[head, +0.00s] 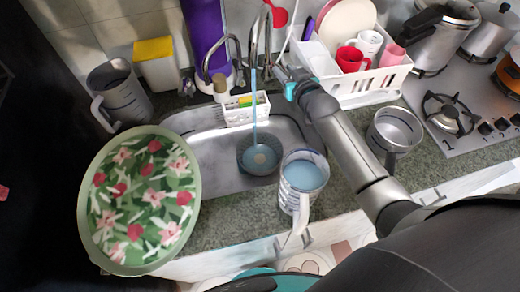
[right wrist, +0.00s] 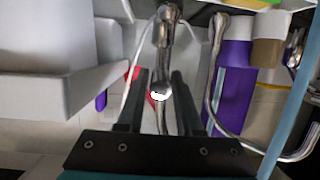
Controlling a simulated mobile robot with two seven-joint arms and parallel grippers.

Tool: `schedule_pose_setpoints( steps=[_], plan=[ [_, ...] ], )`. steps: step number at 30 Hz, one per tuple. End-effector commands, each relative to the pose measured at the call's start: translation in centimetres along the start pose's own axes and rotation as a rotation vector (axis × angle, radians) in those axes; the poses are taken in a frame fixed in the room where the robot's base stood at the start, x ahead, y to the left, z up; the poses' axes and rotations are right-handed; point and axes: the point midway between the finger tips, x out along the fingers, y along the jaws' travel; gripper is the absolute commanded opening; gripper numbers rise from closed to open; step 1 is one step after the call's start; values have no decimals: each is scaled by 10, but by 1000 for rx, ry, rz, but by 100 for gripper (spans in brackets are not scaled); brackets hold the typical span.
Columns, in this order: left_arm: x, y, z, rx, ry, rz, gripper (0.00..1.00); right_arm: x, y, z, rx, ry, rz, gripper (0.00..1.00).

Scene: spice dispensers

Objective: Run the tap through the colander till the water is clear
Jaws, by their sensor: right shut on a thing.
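The tap (head: 256,45) is running, and a pale blue stream falls from its spout into the sink (head: 215,165). The grey colander (head: 243,165) stands in the sink under the stream. Bluish water shows in it with a pale beige patch in the middle; how clear the water is I cannot tell. My right gripper (head: 279,74) is at the tap's right side, shut on a thin metal tap part, apparently its handle. The right wrist view shows the metal part (right wrist: 161,88) between the two dark fingers, with the stream at the right edge. My left gripper is not in view.
A measuring jug (head: 303,176) with bluish liquid stands right of the sink. A floral tray (head: 140,200) is at the left, near a grey jug (head: 121,92). A white dish rack (head: 350,88), metal pan (head: 396,130) and stove (head: 470,120) lie to the right.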

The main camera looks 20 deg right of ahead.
Motion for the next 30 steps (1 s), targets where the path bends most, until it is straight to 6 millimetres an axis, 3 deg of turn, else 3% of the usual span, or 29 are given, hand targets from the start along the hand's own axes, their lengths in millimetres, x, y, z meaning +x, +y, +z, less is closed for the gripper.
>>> schedule_pose_setpoints(
  steps=[13,30],
  plan=[
    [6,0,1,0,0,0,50,-3,0,23,0,-9,0,8],
    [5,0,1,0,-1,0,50,-4,0,29,0,-7,0,8]
  ],
)
